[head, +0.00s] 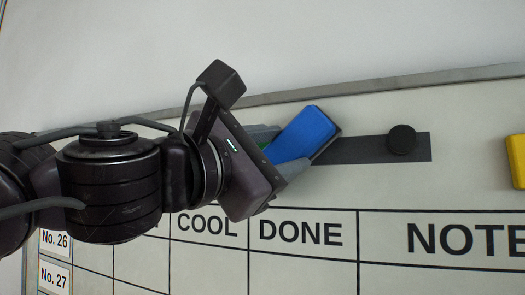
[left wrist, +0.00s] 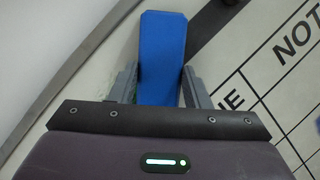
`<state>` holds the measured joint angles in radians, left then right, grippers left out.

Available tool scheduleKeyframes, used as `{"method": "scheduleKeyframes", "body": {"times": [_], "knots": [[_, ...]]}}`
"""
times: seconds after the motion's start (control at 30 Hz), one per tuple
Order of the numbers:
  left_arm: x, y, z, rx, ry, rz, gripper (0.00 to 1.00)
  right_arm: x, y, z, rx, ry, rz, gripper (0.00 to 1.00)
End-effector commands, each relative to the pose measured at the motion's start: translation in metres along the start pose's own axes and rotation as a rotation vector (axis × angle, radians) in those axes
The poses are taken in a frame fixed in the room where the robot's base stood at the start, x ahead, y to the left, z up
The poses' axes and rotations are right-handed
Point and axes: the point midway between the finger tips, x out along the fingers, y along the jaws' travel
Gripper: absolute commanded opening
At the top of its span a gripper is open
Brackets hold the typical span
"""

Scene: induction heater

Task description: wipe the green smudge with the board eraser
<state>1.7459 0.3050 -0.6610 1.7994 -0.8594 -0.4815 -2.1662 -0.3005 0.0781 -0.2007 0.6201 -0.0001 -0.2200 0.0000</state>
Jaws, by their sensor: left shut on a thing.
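My left gripper (head: 280,147) is shut on a blue board eraser (head: 303,131). The eraser is tilted, its far end pointing up and to the right in the head view. In the left wrist view the eraser (left wrist: 163,55) sits between the two grey fingers (left wrist: 158,85). It is in front of the whiteboard (head: 460,110), near the board's top edge. I cannot tell whether it touches the board. My right gripper is not in view.
A dark strip (head: 350,150) with a round black knob (head: 402,140) lies on the board right of the eraser. A yellow block (head: 517,160) is at the right edge. A printed table with COOL, DONE and NOTE headings (head: 300,232) lies below. The grey frame (head: 400,82) runs above.

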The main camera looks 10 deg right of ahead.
Motion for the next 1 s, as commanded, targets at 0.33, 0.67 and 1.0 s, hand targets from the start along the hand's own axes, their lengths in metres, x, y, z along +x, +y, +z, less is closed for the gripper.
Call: {"method": "scheduleKeyframes", "body": {"times": [0.33, 0.67, 1.0], "knots": [[-0.007, 0.013, -0.017, -0.001, 0.005, 0.002, 0.25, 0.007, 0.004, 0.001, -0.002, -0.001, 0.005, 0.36], [-0.012, 0.026, -0.029, -0.002, 0.004, 0.002, 0.25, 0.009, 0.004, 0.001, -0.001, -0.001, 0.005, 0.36], [-0.02, 0.039, -0.043, -0.002, 0.005, 0.003, 0.25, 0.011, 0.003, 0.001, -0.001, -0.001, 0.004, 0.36]]}}
